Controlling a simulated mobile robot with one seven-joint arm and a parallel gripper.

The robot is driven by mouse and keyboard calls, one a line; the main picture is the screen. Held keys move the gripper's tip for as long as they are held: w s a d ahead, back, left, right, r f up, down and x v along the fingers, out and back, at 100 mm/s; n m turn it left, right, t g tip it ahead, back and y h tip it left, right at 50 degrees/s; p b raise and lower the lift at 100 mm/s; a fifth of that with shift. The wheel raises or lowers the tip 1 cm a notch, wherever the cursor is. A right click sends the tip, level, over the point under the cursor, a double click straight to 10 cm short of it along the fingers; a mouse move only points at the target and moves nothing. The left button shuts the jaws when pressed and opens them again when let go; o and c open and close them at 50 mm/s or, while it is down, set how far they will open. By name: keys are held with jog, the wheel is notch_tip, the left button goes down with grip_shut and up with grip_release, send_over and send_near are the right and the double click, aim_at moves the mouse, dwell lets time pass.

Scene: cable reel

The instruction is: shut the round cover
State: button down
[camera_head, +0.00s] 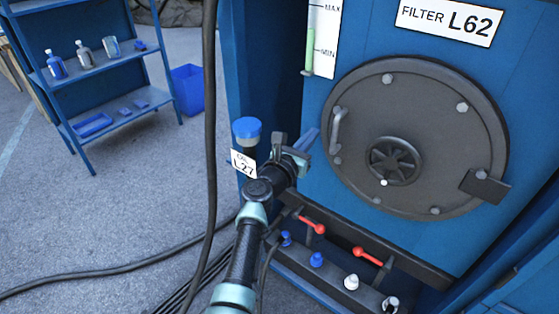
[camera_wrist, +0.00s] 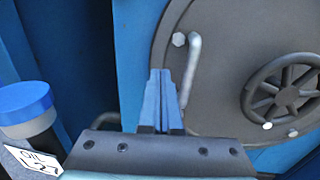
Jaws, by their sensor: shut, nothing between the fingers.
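The round cover (camera_head: 430,115) is a dark grey disc on the front of the blue cabinet, under the label "FILTER L62". It has a bar handle (camera_head: 337,130) at its left edge, a spoked handwheel (camera_head: 395,160) in the middle and a dark block (camera_head: 484,186) at its right edge. It appears to lie against the cabinet face; I cannot tell whether it is fully flush. My gripper (camera_head: 308,140) is left of the cover, its blue fingers together and empty. In the wrist view the fingertips (camera_wrist: 163,75) appear just left of the bar handle (camera_wrist: 191,68).
A blue-capped oil container labelled L27 (camera_head: 246,129) stands close left of my gripper. Below the cover is a ledge with red levers (camera_head: 368,256) and several caps. A hanging black cable (camera_head: 209,120) and a blue shelf (camera_head: 95,72) are left. Open floor lies between.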

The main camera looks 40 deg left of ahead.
jog(key=s+p, duration=0.2)
jog(key=s, duration=0.5)
jog(key=shift+s+d+f, duration=0.15)
jog(key=shift+s+f, duration=0.15)
jog(key=shift+f, duration=0.15)
jog(key=s+d+r+n+t+y, duration=0.15)
jog(key=d+r+n, duration=0.35)
jog(key=r, duration=0.6)
jog(key=d+r+n+t+y, duration=0.25)
jog(key=r+n, duration=0.35)
jog(key=r, duration=0.5)
jog(key=d+r+n+t+y, duration=0.1)
jog(key=d+r+n+t, duration=0.4)
jog(key=r, duration=0.6)
jog(key=s+d+r+n+h, duration=0.7)
jog(key=s+d+r+n, duration=0.8)
jog(key=d+n, duration=0.3)
jog(key=shift+s+d+r+n, duration=0.2)
jog(key=shift+s+d+n, duration=0.1)
jog(key=shift+s+d, duration=0.2)
